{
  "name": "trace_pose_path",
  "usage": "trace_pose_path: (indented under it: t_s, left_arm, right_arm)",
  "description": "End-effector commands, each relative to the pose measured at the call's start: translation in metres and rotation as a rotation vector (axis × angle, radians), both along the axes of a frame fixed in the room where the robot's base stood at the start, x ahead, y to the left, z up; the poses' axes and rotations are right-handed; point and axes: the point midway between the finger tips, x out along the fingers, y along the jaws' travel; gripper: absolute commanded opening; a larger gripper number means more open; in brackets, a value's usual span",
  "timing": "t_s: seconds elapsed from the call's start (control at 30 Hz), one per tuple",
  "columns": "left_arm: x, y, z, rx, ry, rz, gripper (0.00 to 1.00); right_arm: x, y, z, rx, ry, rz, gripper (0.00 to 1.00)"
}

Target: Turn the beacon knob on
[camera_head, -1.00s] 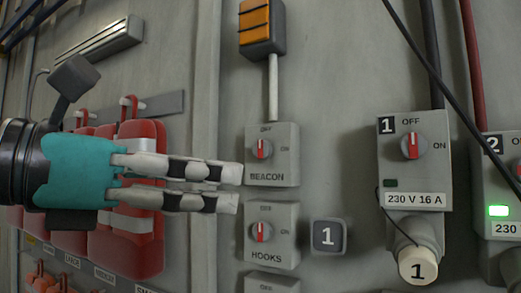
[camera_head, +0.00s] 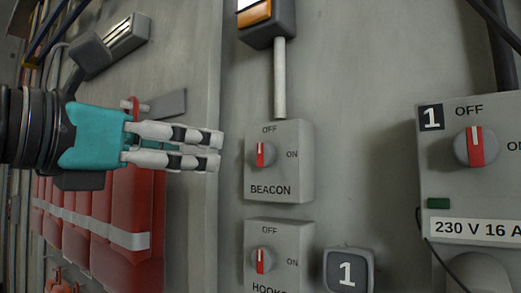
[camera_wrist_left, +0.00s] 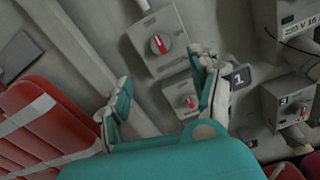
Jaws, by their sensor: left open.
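The beacon knob (camera_head: 262,154) is a round grey dial with a red pointer on a grey box labelled BEACON (camera_head: 290,185). Its pointer stands upright, towards OFF; ON is at its right. My left gripper (camera_head: 220,151) is open and empty, its two pale fingers pointing right. In the head view its tips are just left of the beacon box, level with the knob, with a gap between in the picture. In the left wrist view the beacon knob (camera_wrist_left: 160,43) shows beyond and between the spread fingers. My right gripper is not in view.
A similar HOOKS knob (camera_head: 262,260) sits just below, also at OFF. A tile marked 1 (camera_head: 349,270) and a 230 V socket box (camera_head: 470,195) are to the right. Red bags (camera_head: 125,215) hang at left behind my gripper. An orange lamp (camera_head: 255,15) is above.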

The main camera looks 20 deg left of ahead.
Motion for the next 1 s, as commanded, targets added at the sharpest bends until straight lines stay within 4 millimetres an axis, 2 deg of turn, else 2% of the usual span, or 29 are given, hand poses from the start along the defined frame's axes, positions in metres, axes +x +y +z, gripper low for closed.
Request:
trace_pose_path:
  t_s: [0.1,0.2,0.33,0.5,0.7,1.0]
  left_arm:
    - [0.027,-0.010,0.002,0.002,0.007,-0.002,0.63]
    - [0.047,-0.018,0.003,0.002,0.008,-0.002,0.63]
    - [0.074,-0.027,0.004,0.002,0.008,-0.003,0.63]
    - [0.105,-0.039,0.003,0.002,0.005,-0.003,0.63]
    - [0.128,-0.047,0.002,-0.001,0.004,-0.002,0.63]
    - [0.135,-0.050,0.000,0.000,0.001,-0.002,0.63]
  right_arm:
    - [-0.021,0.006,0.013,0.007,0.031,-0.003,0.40]
    - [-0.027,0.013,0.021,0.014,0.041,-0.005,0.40]
    - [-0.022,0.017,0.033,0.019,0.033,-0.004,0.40]
    - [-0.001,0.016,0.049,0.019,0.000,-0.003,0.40]
    - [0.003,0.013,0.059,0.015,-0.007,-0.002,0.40]
    - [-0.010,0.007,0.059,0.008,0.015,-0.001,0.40]
